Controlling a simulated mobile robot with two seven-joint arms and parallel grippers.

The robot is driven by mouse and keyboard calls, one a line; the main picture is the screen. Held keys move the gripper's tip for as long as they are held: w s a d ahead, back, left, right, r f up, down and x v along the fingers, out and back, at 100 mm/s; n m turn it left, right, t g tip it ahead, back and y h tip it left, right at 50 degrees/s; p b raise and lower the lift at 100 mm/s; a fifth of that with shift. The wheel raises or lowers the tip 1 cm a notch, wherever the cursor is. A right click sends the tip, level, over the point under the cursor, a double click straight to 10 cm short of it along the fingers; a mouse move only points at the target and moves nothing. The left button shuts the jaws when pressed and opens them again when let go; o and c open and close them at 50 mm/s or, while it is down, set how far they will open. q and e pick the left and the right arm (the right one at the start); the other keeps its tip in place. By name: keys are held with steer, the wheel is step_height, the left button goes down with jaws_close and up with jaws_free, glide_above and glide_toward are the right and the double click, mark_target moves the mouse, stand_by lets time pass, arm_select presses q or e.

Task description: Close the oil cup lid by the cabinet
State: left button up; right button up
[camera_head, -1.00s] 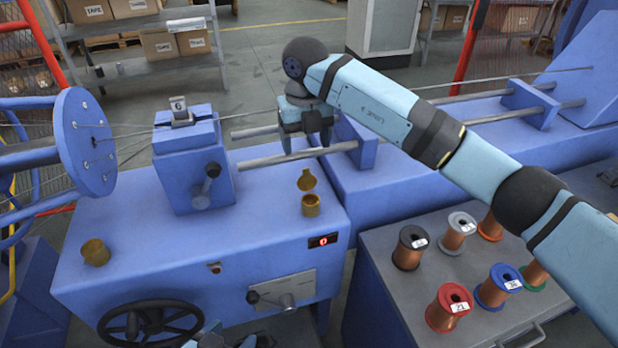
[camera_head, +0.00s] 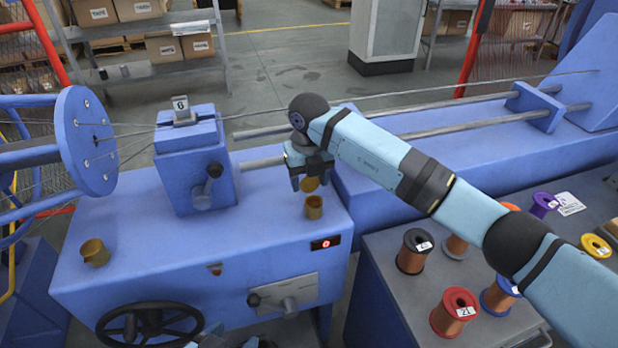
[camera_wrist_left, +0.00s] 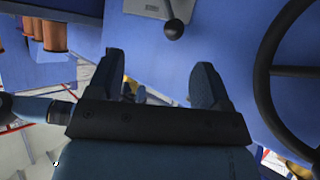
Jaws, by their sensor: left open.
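The right-hand oil cup (camera_head: 314,207) is a small brass cup on the blue machine top. Its round lid (camera_head: 310,185) stands raised at the cup's far side. My right gripper (camera_head: 310,186) points down just behind and above this cup, its fingers apart around the lid's upper part; I cannot tell whether they touch it. A second brass cup (camera_head: 95,253) sits at the left of the top, with no raised lid visible. My left gripper (camera_wrist_left: 165,85) is open and empty in the left wrist view, low in front of the machine; its head view is cut off.
A black handwheel (camera_head: 150,322) and a lever (camera_head: 272,300) are on the machine's front. A blue block (camera_head: 193,165) stands between the cups. The grey cabinet top (camera_head: 400,325) at right holds several wire spools.

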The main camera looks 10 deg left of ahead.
steer(key=c, duration=0.5)
steer(key=shift+c, duration=0.2)
